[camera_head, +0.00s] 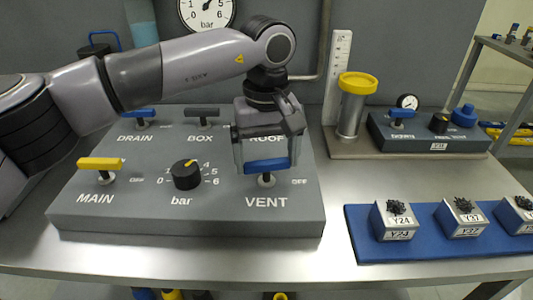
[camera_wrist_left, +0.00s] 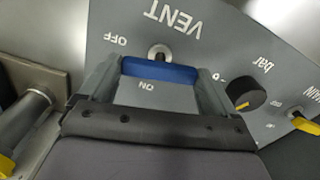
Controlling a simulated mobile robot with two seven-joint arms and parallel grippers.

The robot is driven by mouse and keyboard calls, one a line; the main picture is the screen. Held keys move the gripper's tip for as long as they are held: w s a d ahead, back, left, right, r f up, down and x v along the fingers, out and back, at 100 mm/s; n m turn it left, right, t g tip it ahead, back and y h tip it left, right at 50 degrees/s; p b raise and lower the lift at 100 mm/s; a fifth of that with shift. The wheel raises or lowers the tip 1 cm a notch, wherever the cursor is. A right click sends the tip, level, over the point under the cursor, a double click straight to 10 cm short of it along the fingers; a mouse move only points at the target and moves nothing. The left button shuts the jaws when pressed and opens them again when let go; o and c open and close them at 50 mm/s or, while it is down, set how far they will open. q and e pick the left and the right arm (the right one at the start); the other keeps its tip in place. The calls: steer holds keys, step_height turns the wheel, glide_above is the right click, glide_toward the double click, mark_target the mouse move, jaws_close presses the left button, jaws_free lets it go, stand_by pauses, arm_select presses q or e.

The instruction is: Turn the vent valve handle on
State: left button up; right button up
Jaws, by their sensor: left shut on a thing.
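The blue vent valve handle (camera_head: 266,167) sits on its post above the VENT label, at the right front of the grey sloped panel (camera_head: 150,215). Its bar lies level, left to right. My left gripper (camera_head: 267,160) is over it, one finger at each end of the bar, shut on it. The left wrist view shows the blue handle (camera_wrist_left: 160,71) between the fingertips (camera_wrist_left: 158,76), with the round post beyond it. There the OFF mark is to the left and the ON mark is on the near side of the bar. The gripper hides the ON mark in the head view. My right gripper is out of view.
A yellow MAIN handle (camera_head: 100,163), a black bar knob (camera_head: 186,175), a blue DRAIN handle (camera_head: 139,113) and a dark BOX handle (camera_head: 202,112) share the panel. A yellow-capped cylinder (camera_head: 352,105) stands to the right. A blue tray (camera_head: 370,247) holds labelled blocks.

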mark_target(266, 162)
arm_select(q)
steer(key=n, duration=0.4)
steer(key=shift+n, duration=0.3)
steer(key=n, duration=0.3)
steer(key=shift+n+b, duration=0.3)
steer(key=shift+n, duration=0.1)
steer(key=n, duration=0.3)
steer(key=shift+r+n+b, duration=0.1)
steer(key=shift+n+b, duration=0.25)
steer(key=shift+n, duration=1.65)
steer(key=o, duration=0.8)
steer(key=shift+c, duration=0.2)
step_height(266, 162, up, 7)
steer(key=shift+r, duration=0.1)
